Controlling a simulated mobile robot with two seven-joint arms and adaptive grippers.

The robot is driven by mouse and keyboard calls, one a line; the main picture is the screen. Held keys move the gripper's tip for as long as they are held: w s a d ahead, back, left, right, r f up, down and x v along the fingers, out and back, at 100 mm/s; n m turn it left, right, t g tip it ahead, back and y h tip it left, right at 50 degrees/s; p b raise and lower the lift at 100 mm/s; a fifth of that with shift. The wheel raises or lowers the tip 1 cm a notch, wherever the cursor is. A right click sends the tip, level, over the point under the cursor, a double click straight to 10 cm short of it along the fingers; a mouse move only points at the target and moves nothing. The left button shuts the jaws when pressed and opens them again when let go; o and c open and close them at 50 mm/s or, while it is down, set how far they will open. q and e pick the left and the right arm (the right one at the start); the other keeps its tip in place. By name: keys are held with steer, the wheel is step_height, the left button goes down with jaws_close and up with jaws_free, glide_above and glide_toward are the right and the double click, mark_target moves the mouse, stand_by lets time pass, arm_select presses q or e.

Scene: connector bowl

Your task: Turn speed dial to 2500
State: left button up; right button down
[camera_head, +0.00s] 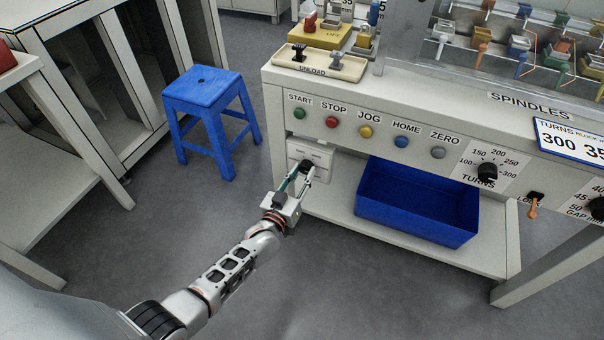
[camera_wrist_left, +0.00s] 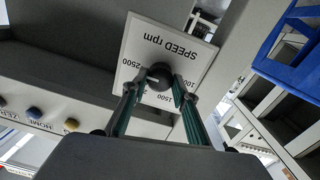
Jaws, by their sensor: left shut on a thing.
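The speed dial is a black round knob (camera_wrist_left: 160,76) on a white plate (camera_wrist_left: 176,45) marked "SPEED rpm", with numbers including 1000, 1500 and 2500. In the left wrist view the plate appears upside down and tilted. My left gripper (camera_wrist_left: 157,88) has its two fingers on either side of the knob and is shut on it. In the head view the gripper (camera_head: 303,176) reaches the knob (camera_head: 306,165) on a box below the START and STOP buttons. The fingers partly cover the scale, and I cannot tell which number the knob points at. My right gripper is not in view.
A blue bin (camera_head: 415,203) stands on the lower shelf right of the gripper. Coloured buttons (camera_head: 331,122) line the panel above. A TURNS dial (camera_head: 488,171) and an orange lever (camera_head: 534,205) are farther right. A blue stool (camera_head: 203,92) stands left on open floor.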

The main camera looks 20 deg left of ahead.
arm_select(q)
steer(key=o, duration=1.1)
steer(key=shift+r, duration=0.15)
step_height(320, 180, up, 10)
steer(key=shift+f, duration=0.15)
